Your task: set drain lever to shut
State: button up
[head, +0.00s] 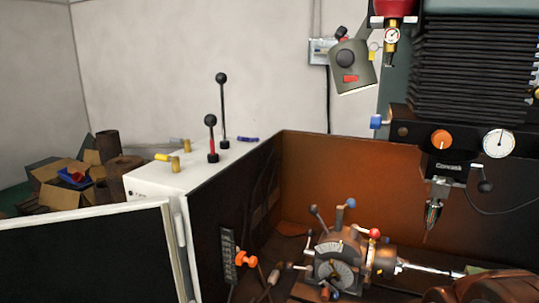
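No readable label marks which handle is the drain lever. On the white cabinet (150,182) at centre left, a brass valve with a yellow handle (165,157) sits at the front edge. A blue handle (247,139) lies flat near the cabinet's back right. A red lever with a black knob (211,135) and a taller black lever (223,105) stand upright on the top. An orange-knobbed handle (245,258) is on the dark side panel, low in the view. My gripper is not in view.
An indexing chuck (333,268) with several levers sits in the brown enclosure (345,175). A machine head (445,150) with gauges hangs above it. A dark white-framed panel (90,258) fills the lower left. Boxes (62,185) are piled behind it.

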aim_at(210, 120)
jog(key=k, duration=1.25)
jog(key=z, duration=0.2)
jog(key=i, duration=0.85)
jog(key=u, duration=1)
jog(key=i, duration=0.8)
jog(key=u, duration=0.9)
